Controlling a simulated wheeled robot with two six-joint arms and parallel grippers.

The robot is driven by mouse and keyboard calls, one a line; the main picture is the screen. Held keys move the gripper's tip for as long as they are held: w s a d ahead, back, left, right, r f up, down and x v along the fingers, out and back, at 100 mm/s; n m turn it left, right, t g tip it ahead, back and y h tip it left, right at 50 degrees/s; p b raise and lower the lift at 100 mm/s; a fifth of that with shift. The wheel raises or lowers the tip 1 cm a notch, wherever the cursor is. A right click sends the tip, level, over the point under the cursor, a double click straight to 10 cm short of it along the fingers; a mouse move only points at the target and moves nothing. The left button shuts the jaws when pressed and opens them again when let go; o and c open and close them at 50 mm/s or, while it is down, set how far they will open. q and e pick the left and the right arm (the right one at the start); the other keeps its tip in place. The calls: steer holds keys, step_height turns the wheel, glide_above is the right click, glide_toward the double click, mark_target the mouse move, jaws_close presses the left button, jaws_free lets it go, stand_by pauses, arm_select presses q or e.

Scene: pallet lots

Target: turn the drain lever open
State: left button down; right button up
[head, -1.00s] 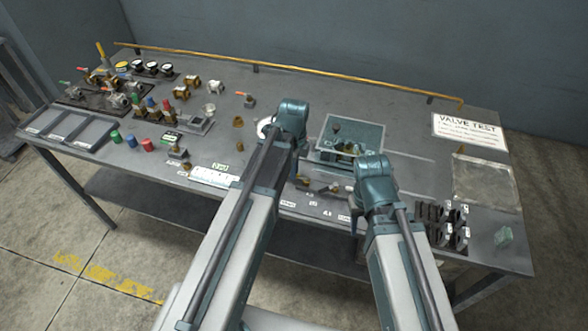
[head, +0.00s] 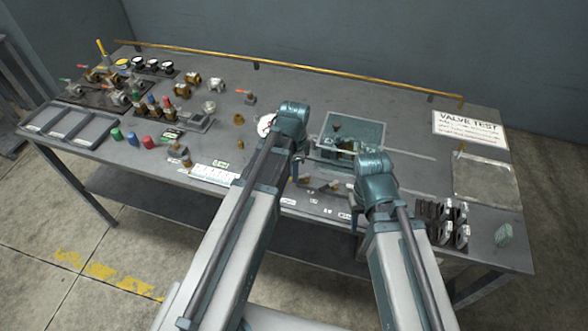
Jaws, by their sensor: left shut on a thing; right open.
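A teal open tank (head: 365,132) sits at the right middle of the bench, with a dark fitting (head: 336,127) inside it. I cannot make out the drain lever; my wrists cover much of the area in front of the tank. My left gripper (head: 296,172) is beside the tank's front left corner, mostly hidden under its own teal wrist. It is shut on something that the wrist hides. My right gripper (head: 354,215) points down at the bench's front edge, right of the left one. It is open, with its fingers largely hidden by its wrist.
Small fittings and labels lie between my wrists. A round gauge (head: 265,125) is just left of my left wrist. Valves, coloured caps and a grey divided tray (head: 68,111) fill the left. Dark brackets (head: 441,220) and a clear sheet (head: 486,180) lie right. The back middle is clear.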

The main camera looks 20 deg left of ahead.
arm_select(q)
steer(key=n, duration=0.1)
steer(key=s+n, duration=0.1)
steer(key=shift+d+n, duration=0.3)
steer(key=shift+n, duration=0.1)
steer(key=n, duration=0.1)
steer(key=d+n, duration=0.1)
steer(key=n, duration=0.1)
steer(key=shift+s+n, duration=0.3)
steer(key=shift+s, duration=0.05)
steer(key=shift+s+d+n, duration=0.1)
steer(key=shift+d+n, duration=0.2)
steer(key=shift+n, duration=0.65)
steer(key=shift+s+d+n, duration=0.1)
steer(key=shift+d+n, duration=0.2)
steer(key=shift+n, duration=0.6)
steer(key=shift+d+n, duration=0.3)
steer(key=shift+n, duration=0.65)
steer(key=c, duration=0.8)
jaws_free()
steer(key=shift+c, duration=0.2)
steer(key=shift+r, duration=0.1)
